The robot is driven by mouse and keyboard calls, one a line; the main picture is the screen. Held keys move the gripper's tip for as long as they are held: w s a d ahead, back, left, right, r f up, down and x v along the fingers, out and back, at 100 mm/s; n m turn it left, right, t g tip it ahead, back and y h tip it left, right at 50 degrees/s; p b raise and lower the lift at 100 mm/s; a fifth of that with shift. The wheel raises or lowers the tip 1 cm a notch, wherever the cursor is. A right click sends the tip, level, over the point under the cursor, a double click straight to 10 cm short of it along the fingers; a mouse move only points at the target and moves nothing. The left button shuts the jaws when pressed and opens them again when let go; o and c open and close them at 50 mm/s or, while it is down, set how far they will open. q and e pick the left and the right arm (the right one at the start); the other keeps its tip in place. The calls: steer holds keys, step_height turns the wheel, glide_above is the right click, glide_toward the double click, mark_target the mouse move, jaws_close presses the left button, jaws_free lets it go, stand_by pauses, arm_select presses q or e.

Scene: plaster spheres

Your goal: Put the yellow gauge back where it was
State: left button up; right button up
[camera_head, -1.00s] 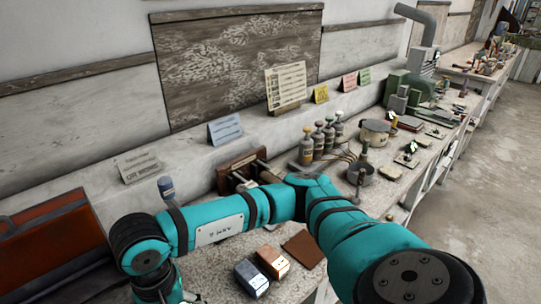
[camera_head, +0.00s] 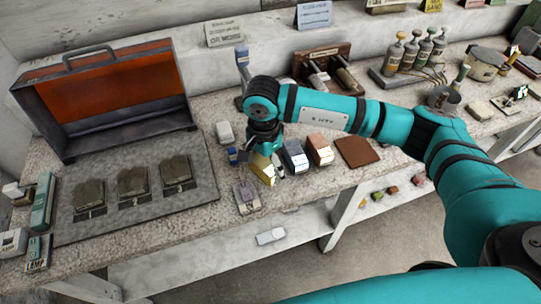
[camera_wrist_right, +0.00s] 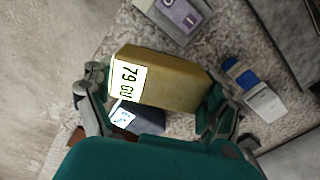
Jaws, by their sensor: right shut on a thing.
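The yellow gauge (camera_head: 263,168) is a small yellow block with a white label. It also shows in the right wrist view (camera_wrist_right: 165,80), where the label reads "79 GU". My right gripper (camera_head: 264,160) is shut on it, one finger on each side, near the counter's front edge. I cannot tell whether the gauge touches the counter. A dark blue-grey block (camera_head: 295,155) and a copper-coloured block (camera_head: 320,149) stand in a row just right of the gauge. My left gripper is not in view.
A brown pad (camera_head: 358,152) lies right of the blocks. A grey-lilac device (camera_head: 246,197) sits close in front of the gauge. A blue-and-white item (camera_head: 226,133) stands behind left. An open orange-lined case (camera_head: 110,95) and a grey mat (camera_head: 110,216) with dark pieces fill the left.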

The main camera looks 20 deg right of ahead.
mark_target(269, 161)
steer(key=w+d, duration=0.1)
steer(key=w, duration=0.2)
steer(key=shift+d+f+p, duration=0.1)
steer(key=shift+d+p, duration=0.2)
steer(key=shift+d, duration=0.1)
steer(key=f, duration=0.1)
steer(key=p, duration=0.1)
steer(key=f, duration=0.1)
steer(key=shift+w+d+f+p, duration=0.2)
steer(key=shift+d+f+p, duration=0.05)
steer(key=shift+f+p, duration=0.05)
steer(key=shift+f, duration=0.55)
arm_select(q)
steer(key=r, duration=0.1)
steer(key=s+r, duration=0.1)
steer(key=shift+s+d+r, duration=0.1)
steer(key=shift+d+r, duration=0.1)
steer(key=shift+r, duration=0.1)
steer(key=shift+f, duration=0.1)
arm_select(e)
steer(key=shift+f, duration=0.1)
steer(key=o, duration=0.7)
steer(key=shift+f, duration=0.1)
steer(key=shift+c, duration=0.2)
steer(key=shift+o, duration=1.4)
